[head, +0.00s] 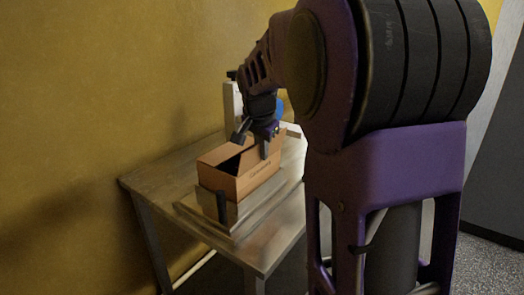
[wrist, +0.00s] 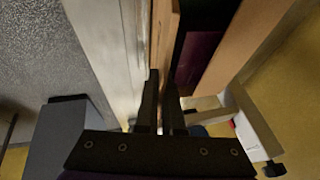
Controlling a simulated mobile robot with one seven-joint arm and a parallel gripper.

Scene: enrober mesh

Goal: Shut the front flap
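An open brown cardboard box (head: 238,186) stands on the table, with a dark interior and printing on its right-hand face. In the wrist view its walls show as brown strips (wrist: 232,45) beside a dark purple interior. My gripper (head: 264,150) points down at the box's right-hand rim in the head view. In the wrist view the two fingers (wrist: 161,80) are close together with a narrow gap, their tips at the edge of a brown panel (wrist: 166,35). I cannot tell whether that panel is between them. The front flap cannot be told apart from the walls.
A short black post (head: 221,206) rises in front of the box. A white upright (head: 232,105) stands behind it. A yellow wall (head: 90,80) borders the table's left side.

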